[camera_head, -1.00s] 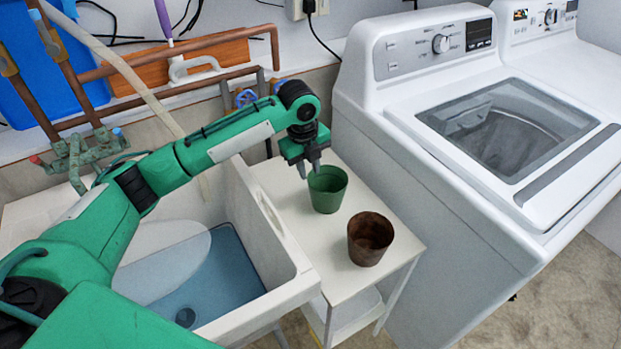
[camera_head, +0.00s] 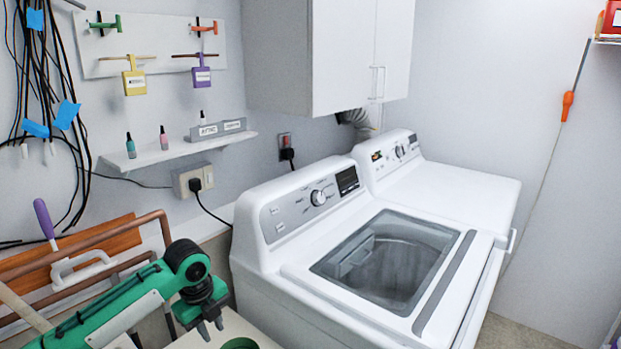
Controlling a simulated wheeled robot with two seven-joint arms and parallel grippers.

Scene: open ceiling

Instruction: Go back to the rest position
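My green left arm comes in from the lower left. Its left gripper (camera_head: 212,329) points down, with two dark fingertips apart and nothing seen between them. A green pot (camera_head: 240,344) stands on a small white table (camera_head: 190,340) just right of the gripper; only its rim shows at the bottom edge. The gripper looks apart from the pot. My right gripper is not in view.
A white washing machine (camera_head: 285,264) stands right of the gripper, with a second white machine (camera_head: 462,196) beyond. Copper pipes (camera_head: 85,243) and a small shelf (camera_head: 165,152) are on the wall. A white cabinet (camera_head: 335,60) hangs above.

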